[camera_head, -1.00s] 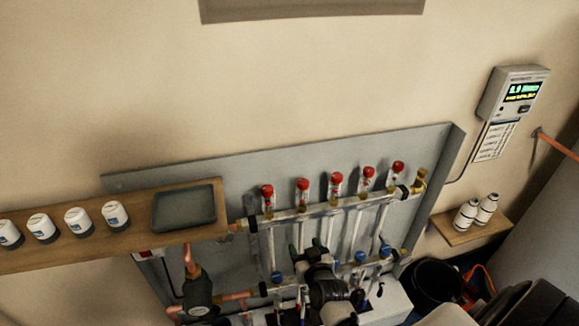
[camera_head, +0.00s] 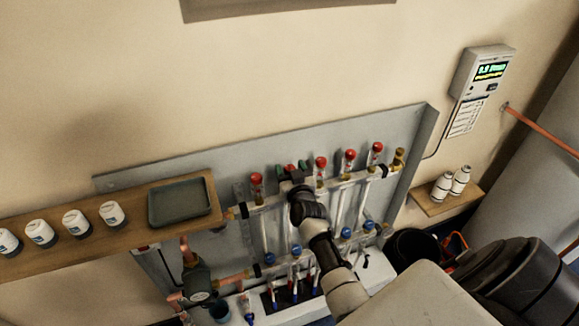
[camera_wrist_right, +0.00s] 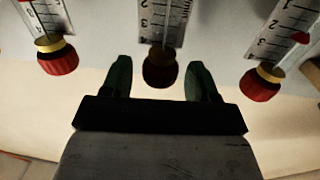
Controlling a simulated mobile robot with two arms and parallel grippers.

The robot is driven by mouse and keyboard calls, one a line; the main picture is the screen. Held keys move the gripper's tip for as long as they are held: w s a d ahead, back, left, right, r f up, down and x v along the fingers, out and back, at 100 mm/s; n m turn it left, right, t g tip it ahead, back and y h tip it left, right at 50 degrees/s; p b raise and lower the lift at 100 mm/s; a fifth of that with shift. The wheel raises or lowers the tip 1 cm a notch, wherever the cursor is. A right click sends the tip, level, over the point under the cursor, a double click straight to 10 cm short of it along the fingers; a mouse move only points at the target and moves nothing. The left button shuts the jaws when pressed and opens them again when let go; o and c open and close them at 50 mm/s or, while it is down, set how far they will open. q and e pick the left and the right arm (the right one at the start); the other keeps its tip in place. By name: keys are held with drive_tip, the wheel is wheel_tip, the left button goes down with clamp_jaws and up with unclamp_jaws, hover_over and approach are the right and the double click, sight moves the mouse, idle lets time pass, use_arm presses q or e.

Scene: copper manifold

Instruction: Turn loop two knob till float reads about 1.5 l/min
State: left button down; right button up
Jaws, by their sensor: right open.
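A row of clear flow gauges with red knobs stands along the top rail of the manifold (camera_head: 330,185). My right gripper (camera_head: 291,168) is at the second gauge from the left and largely hides its knob. In the right wrist view, the open green fingers (camera_wrist_right: 160,78) stand on either side of the shaded loop two knob (camera_wrist_right: 160,69), with visible gaps. The scale (camera_wrist_right: 163,22) beside it shows, but its float cannot be made out. Neighbouring red knobs, one on the left (camera_wrist_right: 58,60) and one on the right (camera_wrist_right: 262,84), are clear of the fingers. My left gripper is out of view.
A wooden shelf (camera_head: 90,249) with several white jars and a grey tray (camera_head: 180,202) juts out at left. A wall display box (camera_head: 484,72) hangs at right, its text too blurred to trust. A small shelf (camera_head: 447,198) holds two white bottles. A black bucket (camera_head: 411,243) stands below.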

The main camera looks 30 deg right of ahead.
drive_tip(key=shift+w+d, duration=0.2)
drive_tip(key=shift+w, duration=0.15)
drive_tip(key=c, duration=0.9)
drive_tip(key=shift+f+b, duration=0.1)
drive_tip(key=shift+b, duration=0.25)
drive_tip(key=n+t+y+b, duration=0.1)
drive_tip(key=n+y+b, duration=0.2)
drive_tip(key=y+b, duration=0.1)
drive_tip(key=shift+d+y+b, duration=0.1)
drive_tip(key=shift+y+b, duration=0.2)
drive_tip(key=shift+b, duration=0.15)
drive_tip(key=shift+n+y+b, duration=0.4)
drive_tip(key=shift+y+b, duration=0.15)
drive_tip(key=shift+y, duration=0.15)
drive_tip(key=shift+r, duration=0.2)
